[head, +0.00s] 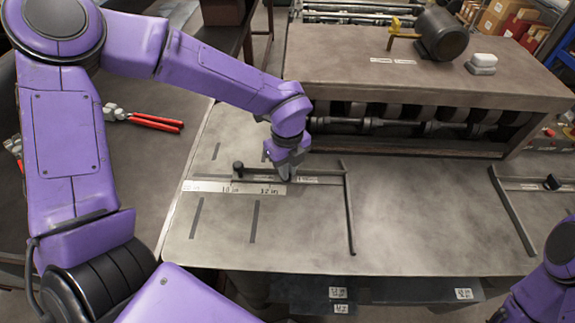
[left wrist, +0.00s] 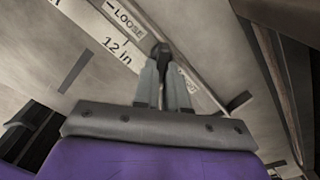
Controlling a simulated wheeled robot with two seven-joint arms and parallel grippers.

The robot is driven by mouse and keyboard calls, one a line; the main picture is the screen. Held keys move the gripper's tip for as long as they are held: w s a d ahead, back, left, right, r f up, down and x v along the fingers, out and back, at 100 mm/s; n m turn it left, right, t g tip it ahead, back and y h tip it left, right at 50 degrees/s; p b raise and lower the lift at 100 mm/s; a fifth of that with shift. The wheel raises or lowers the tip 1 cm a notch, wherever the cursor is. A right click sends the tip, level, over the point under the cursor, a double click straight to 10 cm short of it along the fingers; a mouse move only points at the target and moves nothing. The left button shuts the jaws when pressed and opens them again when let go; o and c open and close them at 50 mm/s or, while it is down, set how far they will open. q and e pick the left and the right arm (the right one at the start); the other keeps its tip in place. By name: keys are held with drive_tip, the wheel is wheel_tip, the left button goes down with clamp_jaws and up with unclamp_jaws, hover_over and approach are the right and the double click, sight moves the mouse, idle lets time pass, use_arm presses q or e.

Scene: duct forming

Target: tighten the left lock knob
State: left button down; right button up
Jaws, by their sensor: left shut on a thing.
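My left gripper (head: 286,176) is over the left gauge on the metal table, beside the ruler strip (head: 235,187). In the left wrist view its two grey fingers (left wrist: 164,80) point at the gauge and are shut on the dark left lock knob (left wrist: 160,50). The fingers hide most of the knob. A white label reading "LOOSE" (left wrist: 125,18) lies next to it, close to the "12 in" mark. In the head view the gripper covers the knob. My right gripper is not in view; only part of the right arm shows at the lower right.
A black upright knob (head: 238,166) stands on the gauge's bar, left of the gripper. A long stop bar (head: 350,212) lies to its right. The roller machine (head: 420,125) stands behind. A second gauge with a dark knob (head: 552,182) is at the right. Red-handled pliers (head: 155,122) lie at left.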

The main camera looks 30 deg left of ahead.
use_arm(q)
drive_tip(key=m+p, duration=0.1)
drive_tip(key=m, duration=0.1)
drive_tip(key=m+p, duration=0.1)
drive_tip(key=m, duration=0.2)
drive_tip(key=shift+s+a+r, duration=0.1)
drive_tip(key=shift+r, duration=0.05)
drive_tip(key=shift+m+p, duration=0.8)
drive_tip(key=shift+m, duration=0.3)
drive_tip(key=c, duration=1.2)
unclamp_jaws()
